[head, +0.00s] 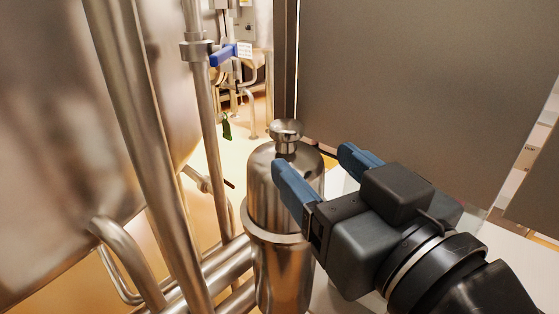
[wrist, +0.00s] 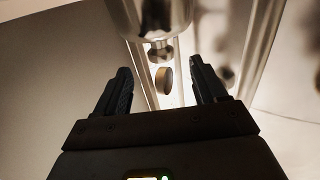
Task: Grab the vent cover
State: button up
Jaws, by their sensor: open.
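The vent cover (head: 286,131) looks like a small round polished metal cap on a short neck. It sits upright on top of a domed steel canister (head: 274,210) in the head view. My gripper (head: 314,163) is open and empty, to the right of the cap in that view. Its left blue finger overlaps the canister's dome in the picture; I cannot tell whether they touch. Nothing is gripped.
Vertical steel pipes (head: 150,150) and a large steel tank (head: 50,150) stand left of the canister. A blue-handled valve (head: 222,55) is on a pipe behind. A large grey panel (head: 410,80) rises close behind the gripper.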

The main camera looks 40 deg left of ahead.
aim_at(293, 142)
jog(key=shift+p+x, duration=0.75)
jog(key=shift+x, duration=2.85)
jog(key=shift+c, duration=0.5)
grip_shut()
